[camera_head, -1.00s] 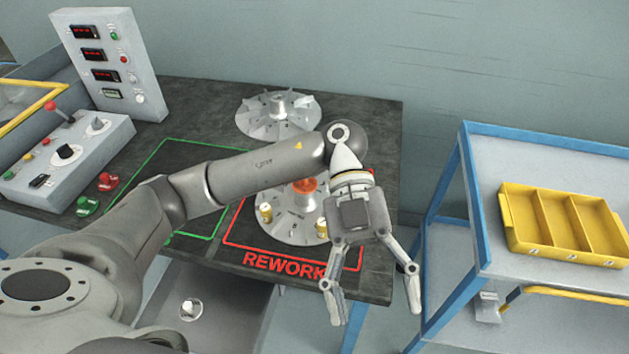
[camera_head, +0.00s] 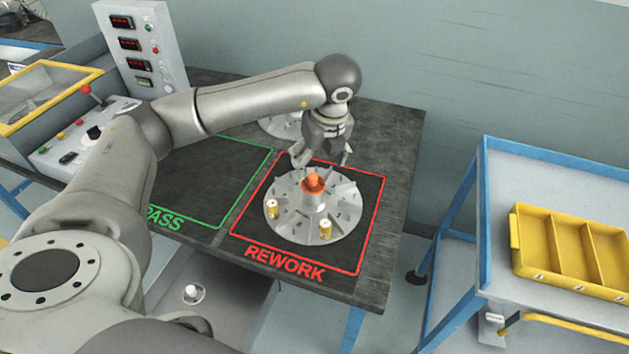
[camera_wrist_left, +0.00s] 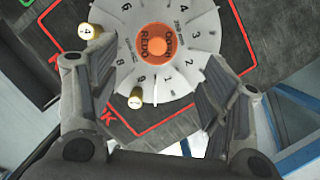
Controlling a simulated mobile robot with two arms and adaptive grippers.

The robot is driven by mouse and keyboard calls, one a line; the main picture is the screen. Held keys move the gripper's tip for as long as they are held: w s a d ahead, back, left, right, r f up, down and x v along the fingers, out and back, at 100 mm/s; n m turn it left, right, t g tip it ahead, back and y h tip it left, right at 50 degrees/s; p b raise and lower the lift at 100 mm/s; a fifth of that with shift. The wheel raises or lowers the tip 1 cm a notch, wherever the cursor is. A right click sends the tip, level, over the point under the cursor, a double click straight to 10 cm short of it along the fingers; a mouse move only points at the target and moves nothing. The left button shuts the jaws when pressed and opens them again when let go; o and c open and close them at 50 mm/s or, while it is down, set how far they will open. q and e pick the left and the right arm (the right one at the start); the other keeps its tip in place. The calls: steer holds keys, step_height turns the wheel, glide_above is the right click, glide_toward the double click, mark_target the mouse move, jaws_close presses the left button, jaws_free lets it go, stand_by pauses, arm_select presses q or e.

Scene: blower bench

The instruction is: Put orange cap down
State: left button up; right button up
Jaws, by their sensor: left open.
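The orange cap (camera_head: 313,183) sits on the hub at the centre of a grey bladed wheel (camera_head: 290,222) inside the red REWORK outline. In the left wrist view the cap (camera_wrist_left: 156,43) shows from above, with lettering around its rim and numbers around the wheel (camera_wrist_left: 190,80). My left gripper (camera_head: 322,160) is open and empty, just behind and above the cap in the head view. In the wrist view its fingers stand apart on either side of the cap, not touching it. My right gripper is not in view.
Two brass weights (camera_head: 325,229) (camera_head: 271,206) stand on the wheel. Another bladed wheel (camera_head: 275,127) is behind, partly hidden by my arm. The green PASS area (camera_head: 205,175) looks clear. A yellow divided tray (camera_head: 540,278) is on the blue-framed cart at right.

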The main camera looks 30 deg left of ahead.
mark_target(313, 175)
arm_select(q)
steer(key=shift+x, duration=1.1)
steer(key=shift+a+f+p, duration=0.2)
steer(key=shift+f+p, duration=0.25)
steer(key=shift+f, duration=0.1)
steer(key=p+x, duration=0.1)
steer(key=x, duration=0.2)
steer(key=shift+a+f, duration=0.15)
steer(key=shift+f, duration=0.1)
steer(key=shift+w+f, duration=0.1)
steer(key=shift+f, duration=0.25)
steer(key=shift+c, duration=0.4)
steer(key=c, duration=0.8)
steer(key=shift+r, duration=0.1)
